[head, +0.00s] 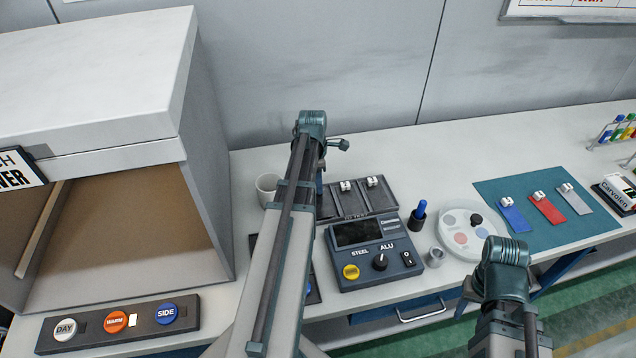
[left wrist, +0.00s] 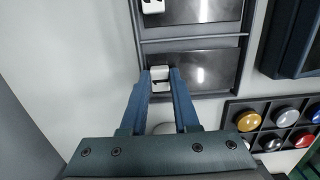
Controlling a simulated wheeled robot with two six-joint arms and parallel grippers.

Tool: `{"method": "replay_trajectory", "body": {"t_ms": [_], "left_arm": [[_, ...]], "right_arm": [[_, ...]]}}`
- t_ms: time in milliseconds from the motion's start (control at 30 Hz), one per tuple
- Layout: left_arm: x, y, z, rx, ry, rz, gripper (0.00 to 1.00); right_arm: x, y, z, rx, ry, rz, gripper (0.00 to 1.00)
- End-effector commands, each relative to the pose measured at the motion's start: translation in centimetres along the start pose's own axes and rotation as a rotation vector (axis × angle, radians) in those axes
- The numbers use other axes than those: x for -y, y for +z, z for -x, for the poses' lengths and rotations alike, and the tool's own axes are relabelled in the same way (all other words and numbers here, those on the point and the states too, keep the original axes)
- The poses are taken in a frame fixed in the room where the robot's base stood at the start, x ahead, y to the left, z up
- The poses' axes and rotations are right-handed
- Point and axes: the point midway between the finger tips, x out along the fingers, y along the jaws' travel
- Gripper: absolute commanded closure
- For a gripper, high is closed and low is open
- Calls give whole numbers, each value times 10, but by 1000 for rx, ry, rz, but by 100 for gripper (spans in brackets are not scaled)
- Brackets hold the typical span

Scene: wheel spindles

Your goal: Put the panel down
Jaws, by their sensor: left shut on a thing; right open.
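My left gripper (left wrist: 160,84) is shut on the white clip of a dark glossy panel (left wrist: 205,72) in the left wrist view. The panel lines up with the end compartment of the dark tray (left wrist: 190,40); I cannot tell whether it touches the tray floor. A second dark panel (left wrist: 205,10) with a white clip lies in the neighbouring compartment. In the head view the tray (head: 356,214) shows two clipped panels, and my left arm hides its left end, the held panel and my left fingers. My right gripper (head: 506,268) is open and empty, above the front right of the bench.
A meter box (head: 375,262) stands in front of the tray. A cup (head: 267,188) is left of it, close to my left gripper. A button board (left wrist: 275,124) is near. A blue-green mat (head: 560,235) with coloured panels lies right. A viewing booth (head: 205,150) stands left.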

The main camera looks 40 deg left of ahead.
Motion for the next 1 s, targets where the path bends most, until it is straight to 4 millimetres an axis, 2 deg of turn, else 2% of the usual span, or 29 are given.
{"method": "replay_trajectory", "body": {"t_ms": [867, 900, 1000], "left_arm": [[3, -2, -20, -1, -6, 0, 100], [3, -2, -19, -1, -5, 0, 67], [2, -2, -19, -1, -3, 0, 49]], "right_arm": [[2, -1, -20, 0, 0, 0, 50], [2, -1, -19, 0, 0, 0, 50], [2, -1, -19, 0, 0, 0, 50]]}}
